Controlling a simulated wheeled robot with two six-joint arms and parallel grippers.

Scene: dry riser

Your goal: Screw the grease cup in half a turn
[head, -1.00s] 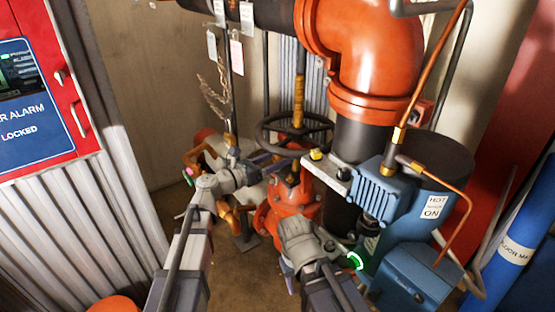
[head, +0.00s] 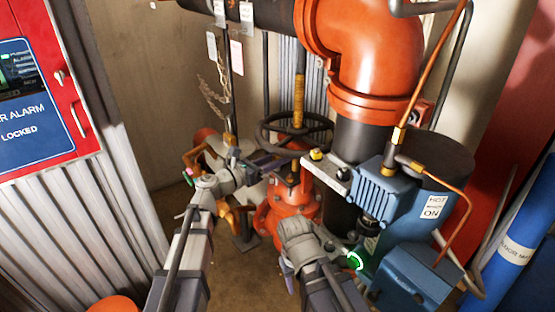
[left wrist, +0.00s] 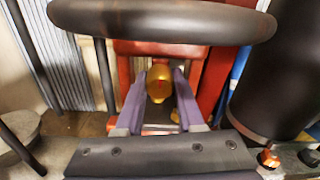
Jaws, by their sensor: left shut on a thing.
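The grease cup is a rounded brass piece (left wrist: 158,84), seen between the purple fingers of my left gripper (left wrist: 160,72) in the left wrist view. The fingers are shut on its sides. In the head view my left gripper (head: 284,163) reaches in from the left, just below the handwheel, to the top of the red valve (head: 290,213). The cup is hard to make out there. My right gripper (head: 287,268) is low in front of the valve, its fingers mostly hidden behind its own wrist.
The black handwheel (head: 268,130) sits close above my left gripper and crosses the top of the left wrist view. A grey bracket (head: 338,180) and blue pump unit (head: 410,215) stand to the right. A red alarm panel (head: 75,95) is at the left.

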